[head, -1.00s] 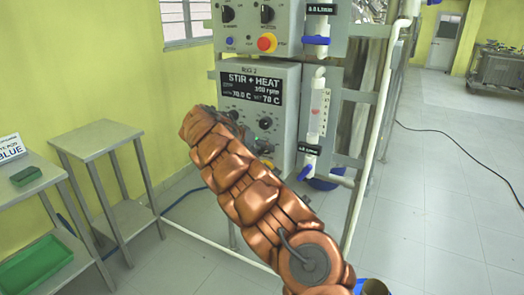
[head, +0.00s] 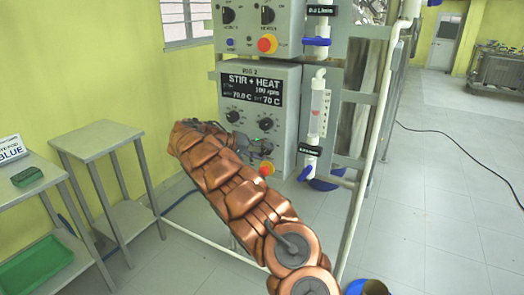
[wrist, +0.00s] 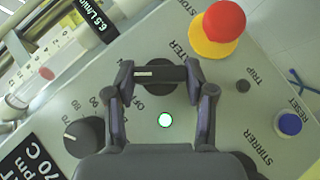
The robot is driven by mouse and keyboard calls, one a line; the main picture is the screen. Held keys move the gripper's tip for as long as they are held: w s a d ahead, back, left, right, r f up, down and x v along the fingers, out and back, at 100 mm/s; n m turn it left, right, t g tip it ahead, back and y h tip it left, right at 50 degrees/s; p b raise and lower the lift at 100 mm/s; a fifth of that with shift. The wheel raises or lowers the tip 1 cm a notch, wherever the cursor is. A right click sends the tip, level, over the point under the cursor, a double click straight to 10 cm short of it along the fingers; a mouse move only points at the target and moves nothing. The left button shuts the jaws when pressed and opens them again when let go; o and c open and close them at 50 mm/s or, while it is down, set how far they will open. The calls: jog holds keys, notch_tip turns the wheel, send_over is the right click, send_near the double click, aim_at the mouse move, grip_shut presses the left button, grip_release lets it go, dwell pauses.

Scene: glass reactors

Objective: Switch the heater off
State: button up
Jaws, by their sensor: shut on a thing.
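The stir-and-heat control box (head: 285,85) stands on the rig frame in the head view, its display reading about 70 C. In the wrist view, the round black heater switch knob (wrist: 159,91) sits on its grey panel, with the label partly covered. My gripper (wrist: 161,74) has a finger on each side of the knob's bar and is shut on it. The bar lies roughly across the picture, its white mark toward the left. In the head view the gripper is small, and the knob cannot be made out.
A red stop button on a yellow base (wrist: 220,28) sits close to the upper right of the knob. A black dial (wrist: 82,138) and a blue reset button (wrist: 290,124) flank it. A glass column (head: 318,110) stands right of the box. Steel tables (head: 90,140) stand at left.

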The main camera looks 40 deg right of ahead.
jog(key=shift+w+a+f+n+g+h+p, duration=0.1)
jog(key=shift+f+n+g+h+p, duration=0.1)
jog(key=shift+n+g+h+p, duration=0.6)
jog(key=shift+f+n+g+h, duration=0.1)
jog(key=shift+n+g+h, duration=0.9)
jog(key=shift+n+h, duration=0.25)
jog(key=o, duration=1.2)
jog(key=shift+c, duration=0.2)
jog(key=v, duration=1.1)
jog(key=shift+w+a, duration=0.25)
jog(key=shift+a, duration=0.1)
